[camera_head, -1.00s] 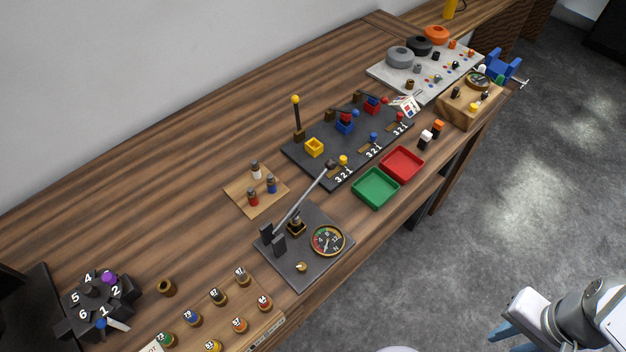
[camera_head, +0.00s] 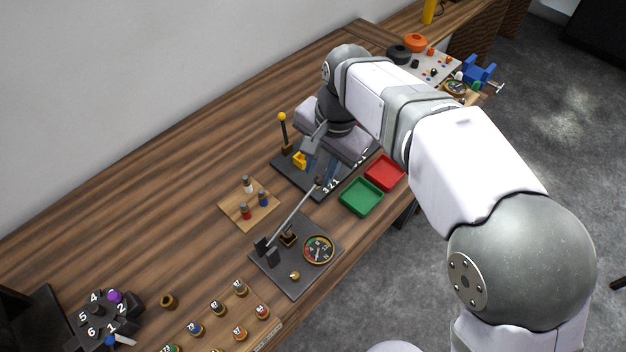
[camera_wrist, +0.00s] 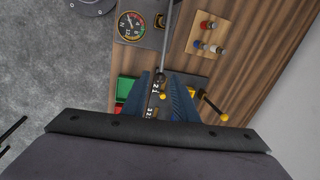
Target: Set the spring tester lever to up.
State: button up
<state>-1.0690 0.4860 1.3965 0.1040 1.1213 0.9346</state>
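The spring tester (camera_head: 297,278) is a dark plate with a round dial gauge (camera_head: 319,249), dark posts and a long grey lever. The lever (camera_head: 292,212) runs from the posts toward the upper right and ends in a dark knob (camera_head: 320,181). Its exact height above the bench is hard to tell. I see no contact.
The black board (camera_head: 290,176) with yellow parts is partly hidden under my arm. Green (camera_head: 361,197) and red (camera_head: 385,172) trays sit to its right. A wooden block with small pegs (camera_head: 248,208) lies left of the lever. Bare bench is free behind.

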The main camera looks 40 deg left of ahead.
aim_at(313, 187)
jog(key=shift+s+a+f+p, duration=0.1)
jog(key=shift+a+f+p, duration=0.25)
jog(key=shift+f, duration=0.85)
jog(key=shift+s+a+f+p, duration=0.15)
jog(key=shift+f+p, duration=0.3)
jog(key=shift+f, duration=0.7)
jog(key=shift+a+f+p, duration=0.35)
jog(key=shift+f+p, duration=0.05)
jog(key=shift+f, duration=0.8)
grip_shut()
jog(key=shift+r, duration=0.1)
jog(key=shift+a+r, duration=0.1)
jog(key=shift+r, duration=0.1)
